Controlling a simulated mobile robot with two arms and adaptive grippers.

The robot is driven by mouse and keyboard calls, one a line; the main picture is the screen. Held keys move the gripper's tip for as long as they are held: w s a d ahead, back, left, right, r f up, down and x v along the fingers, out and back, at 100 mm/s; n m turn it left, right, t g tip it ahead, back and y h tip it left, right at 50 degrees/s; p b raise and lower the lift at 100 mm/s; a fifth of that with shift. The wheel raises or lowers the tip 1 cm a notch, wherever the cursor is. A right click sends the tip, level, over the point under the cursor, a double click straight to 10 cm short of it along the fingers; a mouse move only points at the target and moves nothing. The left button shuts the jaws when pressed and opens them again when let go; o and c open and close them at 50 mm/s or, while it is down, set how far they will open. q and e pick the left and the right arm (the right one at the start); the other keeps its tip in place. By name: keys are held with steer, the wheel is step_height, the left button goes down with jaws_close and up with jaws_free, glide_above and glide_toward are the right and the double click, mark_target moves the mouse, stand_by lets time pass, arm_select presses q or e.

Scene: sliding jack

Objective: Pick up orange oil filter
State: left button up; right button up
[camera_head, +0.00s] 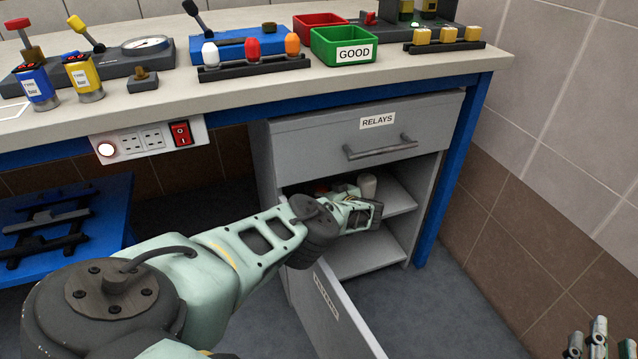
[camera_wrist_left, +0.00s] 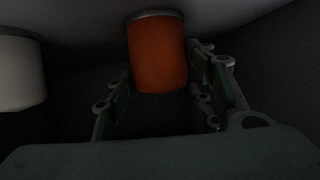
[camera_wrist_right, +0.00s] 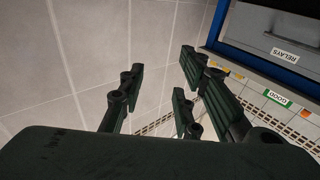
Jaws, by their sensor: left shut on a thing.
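The orange oil filter (camera_wrist_left: 158,56) is an orange cylinder with a grey metal rim, seen in the left wrist view between the fingers of my left gripper (camera_wrist_left: 162,92). In the head view my left gripper (camera_head: 362,214) reaches into the open cabinet, above its upper shelf, and is shut on the filter. The filter is mostly hidden by my arm there. My right gripper (camera_head: 592,342) is at the lower right of the head view, away from the cabinet. Its fingers (camera_wrist_right: 155,100) are apart and empty in the right wrist view.
A white cylinder (camera_head: 367,184) stands on the shelf (camera_head: 398,198) beside my left gripper; it also shows in the left wrist view (camera_wrist_left: 20,72). The cabinet door (camera_head: 330,315) hangs open below my forearm. The closed RELAYS drawer (camera_head: 350,135) is just above.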

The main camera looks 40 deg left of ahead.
arm_select(q)
steer(key=c, duration=0.5)
steer(key=shift+c, duration=0.2)
steer(key=shift+r, duration=0.1)
